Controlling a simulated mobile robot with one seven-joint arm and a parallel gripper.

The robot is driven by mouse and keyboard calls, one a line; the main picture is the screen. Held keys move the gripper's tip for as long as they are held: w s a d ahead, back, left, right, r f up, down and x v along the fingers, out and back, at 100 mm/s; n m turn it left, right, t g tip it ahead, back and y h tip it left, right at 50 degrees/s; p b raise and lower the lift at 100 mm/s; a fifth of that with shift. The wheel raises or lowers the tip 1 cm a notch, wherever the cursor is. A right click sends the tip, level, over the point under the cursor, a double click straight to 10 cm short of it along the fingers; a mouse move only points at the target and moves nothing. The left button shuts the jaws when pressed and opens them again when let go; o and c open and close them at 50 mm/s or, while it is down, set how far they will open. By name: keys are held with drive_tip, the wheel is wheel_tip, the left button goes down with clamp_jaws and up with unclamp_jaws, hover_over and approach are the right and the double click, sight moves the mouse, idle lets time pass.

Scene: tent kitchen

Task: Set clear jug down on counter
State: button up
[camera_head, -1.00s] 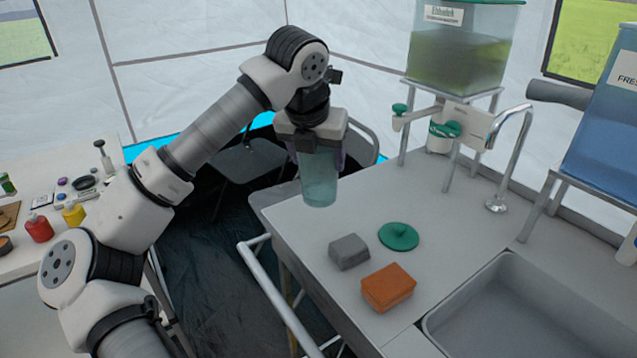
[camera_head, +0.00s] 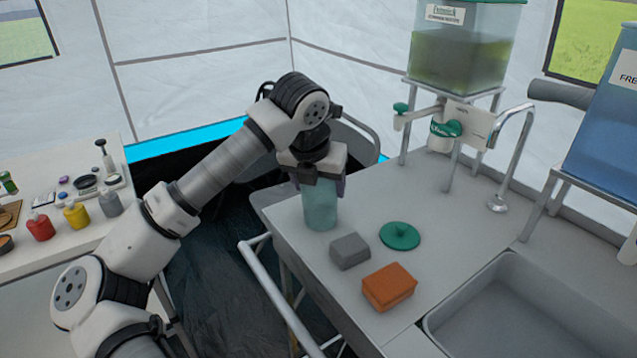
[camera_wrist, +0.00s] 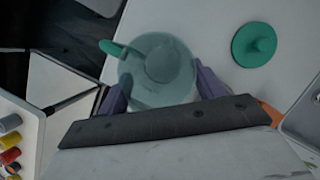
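The clear jug (camera_head: 320,206) is a bluish see-through vessel, upright at the counter's (camera_head: 345,290) far-left corner. My gripper (camera_head: 318,180) is shut on its upper part from above. In the wrist view the jug (camera_wrist: 158,72) shows from above, its green handle (camera_wrist: 118,48) pointing left, with my purple fingers on both sides. The jug's base is at or very near the counter top; I cannot tell whether it touches. A green lid with a knob (camera_head: 400,236) lies flat on the counter to the jug's right.
A grey block (camera_head: 349,251) and an orange block (camera_head: 389,287) lie nearer on the counter. A sink (camera_head: 530,310) is at the right. A tap and a green-tinted water tank (camera_head: 460,60) stand behind. A metal rail (camera_head: 275,290) runs along the counter's left side.

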drive_tip(key=o, duration=0.4)
drive_tip(key=v, duration=1.2)
drive_tip(key=shift+w+a+r, duration=0.1)
drive_tip(key=shift+r, duration=0.1)
